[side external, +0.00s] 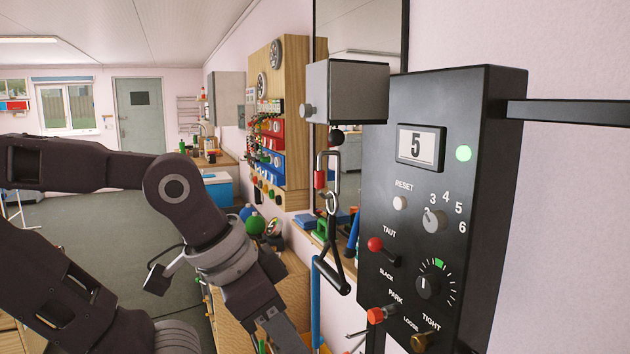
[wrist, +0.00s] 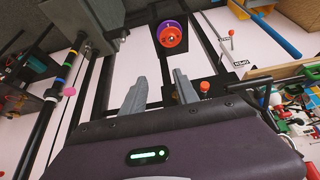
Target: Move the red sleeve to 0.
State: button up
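A small red sleeve (side external: 319,179) sits on the left side of a metal snap link that hangs beside the black panel in the side external view. A metal ring and a black triangular handle (side external: 331,262) hang below the link.
The black panel (side external: 448,130) carries a display reading 5, a lit green lamp, dials and red levers. A grey box (side external: 345,92) juts out above the link. In the wrist view, a purple and orange wheel (wrist: 172,36) and a rod with coloured bands (wrist: 67,78) lie beyond my fingers.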

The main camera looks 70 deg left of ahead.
jog(key=w+a+r+n+t+y, duration=0.2)
jog(key=w+a+r+t, duration=0.25)
jog(key=a+r, duration=0.3)
jog(key=n+t+y, duration=0.3)
jog(key=y, duration=0.1)
send_near(316, 178)
jog(key=shift+x, duration=5.5)
jog(key=shift+c, duration=0.5)
grip_shut()
